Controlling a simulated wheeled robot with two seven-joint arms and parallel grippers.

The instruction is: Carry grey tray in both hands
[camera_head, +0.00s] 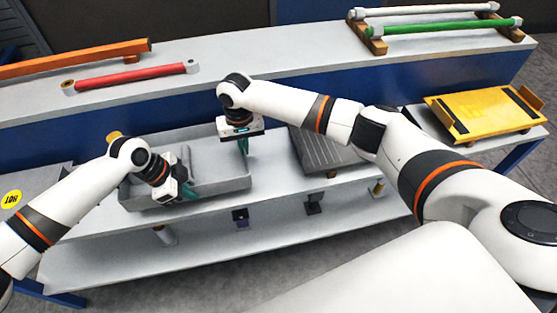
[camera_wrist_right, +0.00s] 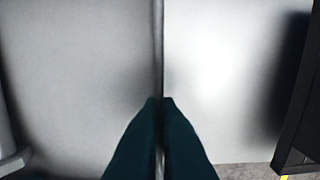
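The grey tray (camera_head: 228,182) is a shallow open box on the light shelf below the bench top, left of centre in the head view. My right gripper (camera_head: 243,147) points down at the tray's right side. In the right wrist view, its teal fingers (camera_wrist_right: 160,101) lie on either side of a thin wall, close together, and look shut on it. My left gripper (camera_head: 190,194) is by the tray's near wall, with its teal fingertips low and partly hidden by its body. I cannot tell whether it is open or shut. The tray looks level.
A dark ribbed plate (camera_head: 325,150) lies just right of the tray. A yellow plate (camera_head: 485,114) rests on a stand at the right. A red bar (camera_head: 130,77), an orange bar (camera_head: 75,60) and a green bar (camera_head: 455,27) lie on the higher bench behind.

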